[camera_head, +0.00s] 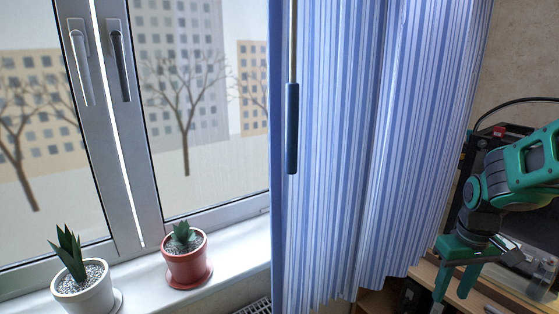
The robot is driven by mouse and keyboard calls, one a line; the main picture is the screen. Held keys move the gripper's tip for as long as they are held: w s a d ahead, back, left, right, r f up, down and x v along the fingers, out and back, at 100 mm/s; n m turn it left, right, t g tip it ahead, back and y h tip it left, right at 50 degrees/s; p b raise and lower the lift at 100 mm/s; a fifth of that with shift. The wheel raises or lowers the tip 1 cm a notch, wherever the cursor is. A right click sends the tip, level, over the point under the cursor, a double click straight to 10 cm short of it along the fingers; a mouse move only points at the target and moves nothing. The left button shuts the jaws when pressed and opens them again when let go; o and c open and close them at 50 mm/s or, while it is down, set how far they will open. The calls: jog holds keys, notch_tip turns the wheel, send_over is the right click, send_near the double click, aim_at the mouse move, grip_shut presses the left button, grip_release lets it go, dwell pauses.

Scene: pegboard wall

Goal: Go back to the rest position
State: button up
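My gripper (451,294) is at the right side of the head view, at the end of my green and black arm. Its two green fingers point down and stand apart. I see nothing between them. The fingers are in front of wooden furniture (424,271), close to the right edge of the curtain in the picture. I cannot tell how far the fingertips are from any surface.
A blue striped curtain (385,140) hangs in the middle, with a dark-handled rod (292,128) before it. Left is a window with two handles. A white pot (84,291) and a red pot (187,262) with plants stand on the sill (232,258).

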jog(key=s+r+m, duration=0.3)
jog(key=s, duration=0.6)
jog(key=s+d+r+m, duration=0.1)
jog(key=s+r+m, duration=0.2)
jog(key=s, duration=0.6)
jog(key=shift+s+m, duration=0.2)
jog(key=shift+m, duration=0.2)
